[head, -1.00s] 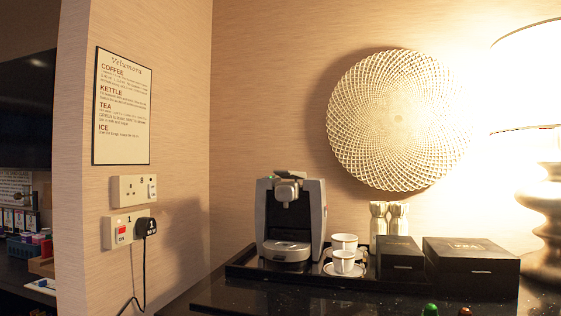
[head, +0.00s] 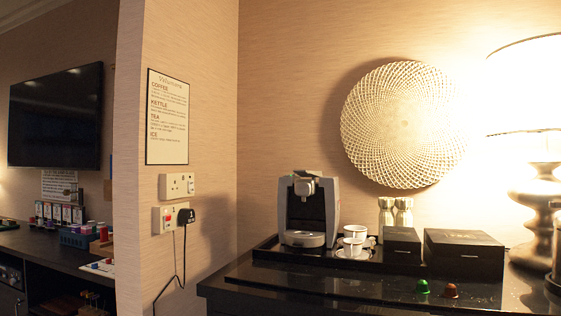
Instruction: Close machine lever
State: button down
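The coffee machine (head: 309,211) stands upright at the left end of a black tray on the dark counter, in the middle of the head view. It is silver-grey with a dark front recess. Its lever (head: 305,184) is the grey piece at the top front, above the recess. From this distance I cannot tell clearly how far the lever is raised. My gripper is not in view.
Cups on saucers (head: 355,240) stand just right of the machine on the black tray (head: 285,254). Black boxes (head: 463,253) and metal shakers (head: 395,214) are further right. Green (head: 422,287) and red (head: 451,291) capsules lie near the front. A wall corner juts out at left.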

aim_at(306, 171)
jog(key=u, duration=0.7)
jog(key=i, duration=0.95)
jog(key=u, duration=0.8)
